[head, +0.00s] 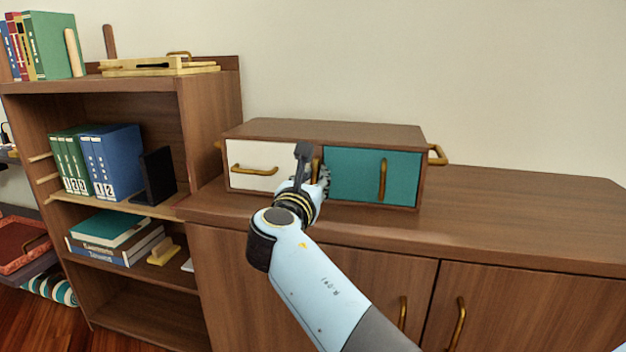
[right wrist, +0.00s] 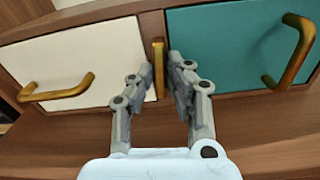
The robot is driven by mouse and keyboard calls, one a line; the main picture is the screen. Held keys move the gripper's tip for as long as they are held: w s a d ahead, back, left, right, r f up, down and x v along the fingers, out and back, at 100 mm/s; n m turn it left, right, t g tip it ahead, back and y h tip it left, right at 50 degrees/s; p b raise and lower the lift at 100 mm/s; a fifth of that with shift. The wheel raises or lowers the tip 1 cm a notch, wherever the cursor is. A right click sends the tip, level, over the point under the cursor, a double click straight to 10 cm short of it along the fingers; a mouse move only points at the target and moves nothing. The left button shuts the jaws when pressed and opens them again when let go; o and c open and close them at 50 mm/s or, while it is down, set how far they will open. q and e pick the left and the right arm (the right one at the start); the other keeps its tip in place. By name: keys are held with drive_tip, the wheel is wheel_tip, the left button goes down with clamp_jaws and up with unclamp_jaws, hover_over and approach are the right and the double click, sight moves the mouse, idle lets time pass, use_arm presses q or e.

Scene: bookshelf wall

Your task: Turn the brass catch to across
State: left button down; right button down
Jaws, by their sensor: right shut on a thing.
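The brass catch (right wrist: 158,68) stands upright on the wooden post between the white drawer front (right wrist: 85,62) and the teal door (right wrist: 235,48) of the small cabinet. In the head view the catch (head: 316,168) is partly hidden behind my right gripper. My right gripper (right wrist: 160,84) has its fingers on either side of the catch, shut on it. In the head view this gripper (head: 312,172) is in front of the cabinet's middle. My left gripper is not in view.
The small cabinet (head: 330,132) stands on a long sideboard (head: 500,215). The teal door has a brass handle (head: 382,180), and the white drawer has one too (head: 255,170). A bookshelf (head: 210,110) stands left. The sideboard top is clear to the right.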

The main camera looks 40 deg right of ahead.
drive_tip(key=m+b, duration=0.1)
drive_tip(key=m, duration=0.3)
drive_tip(key=shift+f, duration=0.15)
drive_tip(key=m+b, duration=0.2)
drive_tip(key=m, duration=0.3)
drive_tip(key=shift+m+b, duration=0.3)
drive_tip(key=shift+m, duration=0.1)
drive_tip(key=shift+m+b, duration=0.5)
drive_tip(key=shift+m, duration=0.4)
drive_tip(key=shift+m+b, duration=0.45)
drive_tip(key=shift+m, duration=0.45)
drive_tip(key=shift+m+b, duration=0.4)
drive_tip(key=shift+m, duration=0.3)
drive_tip(key=shift+m+b, duration=0.4)
drive_tip(key=shift+m, duration=0.3)
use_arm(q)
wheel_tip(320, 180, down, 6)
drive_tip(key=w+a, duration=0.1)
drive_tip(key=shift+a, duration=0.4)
use_arm(e)
drive_tip(key=shift+m, duration=0.4)
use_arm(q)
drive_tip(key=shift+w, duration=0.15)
